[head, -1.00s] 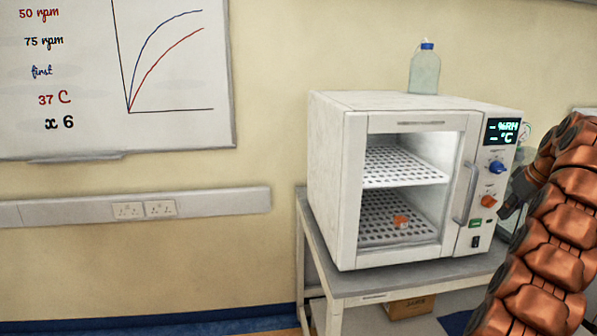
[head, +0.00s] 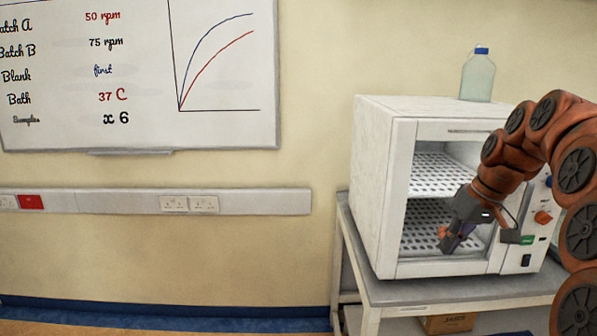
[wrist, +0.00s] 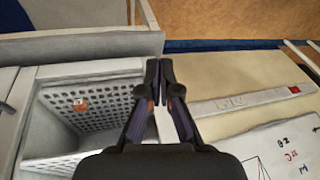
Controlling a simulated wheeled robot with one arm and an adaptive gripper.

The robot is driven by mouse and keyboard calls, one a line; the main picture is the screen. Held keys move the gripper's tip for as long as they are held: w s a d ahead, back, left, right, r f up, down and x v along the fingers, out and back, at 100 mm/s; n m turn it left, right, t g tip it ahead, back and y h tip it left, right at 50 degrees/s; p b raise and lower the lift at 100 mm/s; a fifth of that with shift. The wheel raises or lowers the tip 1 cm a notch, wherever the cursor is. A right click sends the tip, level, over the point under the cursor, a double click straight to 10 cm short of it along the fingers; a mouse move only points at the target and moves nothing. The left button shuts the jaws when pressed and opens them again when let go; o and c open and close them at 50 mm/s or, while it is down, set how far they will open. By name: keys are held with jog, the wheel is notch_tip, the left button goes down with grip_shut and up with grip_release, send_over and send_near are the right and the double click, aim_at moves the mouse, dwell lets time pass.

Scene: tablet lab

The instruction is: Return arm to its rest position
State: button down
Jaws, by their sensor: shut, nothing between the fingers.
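My arm (head: 515,150) is copper-coloured and reaches in from the right of the head view, bent over and down in front of the white cabinet (head: 378,190). My gripper (head: 450,243) points down in front of the cabinet's lower opening. In the wrist view my gripper (wrist: 160,85) is shut and its fingertips meet with nothing between them. A small orange item (wrist: 80,105) lies on the cabinet's perforated shelf, apart from the gripper.
The cabinet stands on a grey table (head: 400,292) against the wall. A clear bottle with a blue cap (head: 478,75) stands on top. A cardboard box (head: 448,323) is under the table.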

jog(key=s+a+f+g, duration=0.1)
jog(key=s+a+f, duration=0.1)
jog(key=s+a, duration=0.45)
jog(key=s+a+f+g+h, duration=0.1)
jog(key=s+f, duration=0.3)
jog(key=s, duration=0.5)
jog(key=s+a+f+m+g+h, duration=0.1)
jog(key=s+a+f, duration=0.2)
jog(key=s, duration=0.6)
jog(key=s+a+f+g+h, duration=0.1)
jog(key=s+a+f, duration=0.1)
jog(key=s+f, duration=0.4)
jog(key=s, duration=0.3)
jog(key=shift+s+a+f+m, duration=0.3)
jog(key=shift+a+f, duration=0.05)
jog(key=shift+a, duration=0.05)
